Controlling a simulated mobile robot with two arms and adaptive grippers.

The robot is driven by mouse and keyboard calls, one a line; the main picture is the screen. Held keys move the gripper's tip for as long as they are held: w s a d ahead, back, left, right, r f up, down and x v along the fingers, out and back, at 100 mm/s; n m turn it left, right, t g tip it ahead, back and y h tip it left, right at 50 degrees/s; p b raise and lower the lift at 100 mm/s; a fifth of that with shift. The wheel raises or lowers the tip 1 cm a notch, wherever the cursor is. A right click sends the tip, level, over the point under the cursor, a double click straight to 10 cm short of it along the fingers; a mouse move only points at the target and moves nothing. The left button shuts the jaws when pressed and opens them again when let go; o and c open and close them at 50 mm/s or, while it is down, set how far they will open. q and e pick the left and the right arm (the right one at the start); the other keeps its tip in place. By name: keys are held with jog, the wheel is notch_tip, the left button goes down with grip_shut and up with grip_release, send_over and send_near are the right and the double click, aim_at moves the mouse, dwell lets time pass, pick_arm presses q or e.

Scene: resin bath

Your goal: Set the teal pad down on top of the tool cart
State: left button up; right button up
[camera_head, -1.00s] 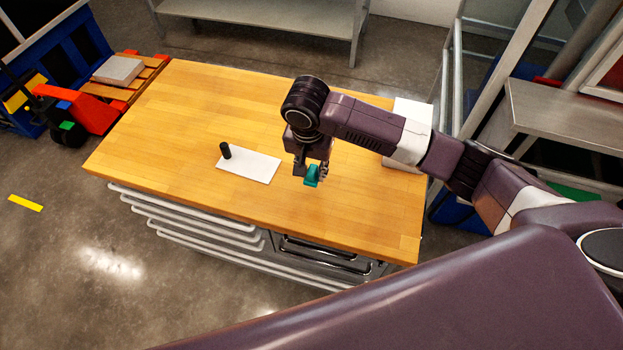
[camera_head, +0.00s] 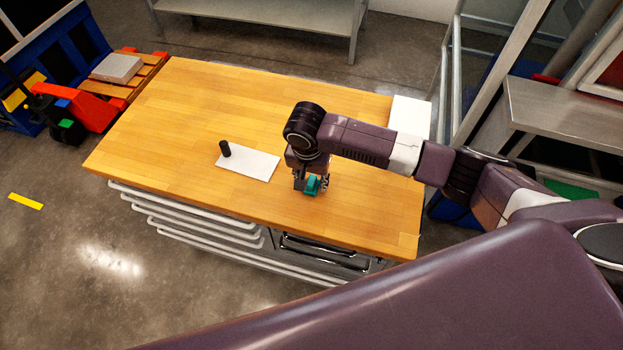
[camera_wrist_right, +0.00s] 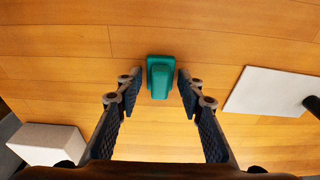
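The teal pad (camera_head: 311,188) is a small block with a narrower raised part. It appears to rest on the wooden top of the tool cart (camera_head: 362,222), near the front edge and right of the middle. It also shows in the right wrist view (camera_wrist_right: 160,77), lying on the wood grain. My right gripper (camera_head: 311,184) is low over the cart top, pointing down around the pad. In the right wrist view its fingers (camera_wrist_right: 160,84) stand apart on either side of the pad, with a narrow gap each side. My left gripper is not in view.
A white plate (camera_head: 258,166) with a black upright cylinder (camera_head: 225,149) lies left of the pad. A white box (camera_head: 411,111) stands at the cart's right rear. The cart top's left half is mostly clear. A pallet jack (camera_head: 95,112) is at far left, and a grey bench (camera_head: 565,125) at right.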

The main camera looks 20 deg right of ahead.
aim_at(309, 186)
jog(key=shift+o, duration=0.4)
jog(key=shift+r, duration=0.1)
jog(key=shift+r, duration=0.25)
notch_tip(309, 186, up, 12)
jog(key=s+a+b, duration=0.1)
jog(key=shift+s+f, duration=0.2)
jog(key=shift+f, duration=0.05)
